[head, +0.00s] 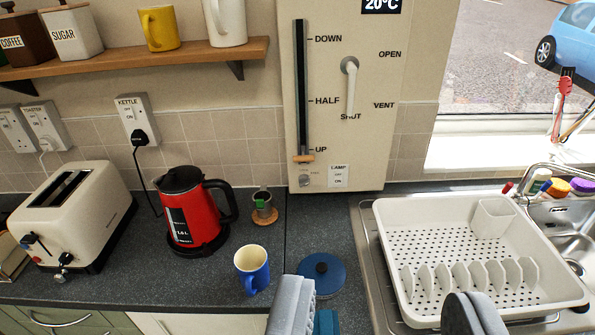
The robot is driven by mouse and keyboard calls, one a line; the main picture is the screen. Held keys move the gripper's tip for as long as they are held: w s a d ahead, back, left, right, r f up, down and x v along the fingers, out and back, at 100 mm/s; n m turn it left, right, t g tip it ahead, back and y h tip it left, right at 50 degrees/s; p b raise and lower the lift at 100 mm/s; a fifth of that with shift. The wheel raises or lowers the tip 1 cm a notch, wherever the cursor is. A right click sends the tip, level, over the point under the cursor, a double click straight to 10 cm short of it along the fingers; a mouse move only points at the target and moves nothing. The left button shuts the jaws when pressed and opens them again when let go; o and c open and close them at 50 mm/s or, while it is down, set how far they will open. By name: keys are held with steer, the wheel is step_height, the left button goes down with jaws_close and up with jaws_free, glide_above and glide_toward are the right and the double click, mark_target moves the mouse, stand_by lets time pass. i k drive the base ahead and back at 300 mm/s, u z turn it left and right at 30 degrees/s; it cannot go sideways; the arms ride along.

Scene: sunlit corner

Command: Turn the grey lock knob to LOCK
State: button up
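A cream control panel (330,130) is on the wall at the top middle of the head view. A small round grey knob (305,180) sits at its lower left, below the slider. The tiny lettering beside the knob is too small to read, so I cannot tell its setting. An orange slider handle (303,158) is at the bottom of its slot, just below the UP mark. A white window handle (349,66) hangs down toward SHUT. My gripper (381,295) is open and empty, its fingers wide apart at the bottom edge, well short of the panel.
A blue mug (252,270), red kettle (190,212), toaster (78,212) and small pot on a coaster (264,207) stand on the counter. A blue lid (322,274) lies near my left finger. A white dish rack (455,250) fills the right. A lamp switch (338,176) is right of the knob.

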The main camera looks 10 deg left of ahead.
mark_target(304, 180)
steer(key=i, duration=1.1)
steer(key=z, duration=0.1)
